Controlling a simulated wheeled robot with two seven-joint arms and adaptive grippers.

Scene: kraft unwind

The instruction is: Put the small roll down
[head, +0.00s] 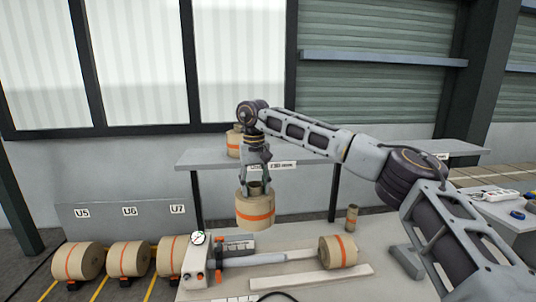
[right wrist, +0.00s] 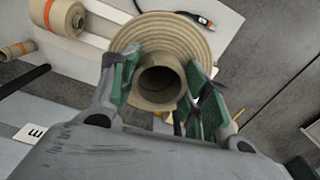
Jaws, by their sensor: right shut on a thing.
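My right gripper (head: 256,186) points down and is shut on a tan paper roll (head: 255,211) with an orange band. The roll hangs upright above the workbench (head: 385,285), in front of the back shelf. In the right wrist view, the gripper's green-padded fingers (right wrist: 160,90) stand on both sides of the protruding core of the held roll (right wrist: 150,35). Exactly where the pads touch is hard to tell. Another banded roll (head: 338,251) lies on its side on the bench. A small narrow roll (head: 351,217) stands behind it. My left gripper is not in view.
A grey shaft (head: 255,260) with a gauge (head: 198,238) lies along the bench, below the held roll. Several rolls lie in a row at left under the U5, U6 and U7 labels. A roll (head: 233,143) stands on the back shelf (head: 310,157). The bench's front right is bare.

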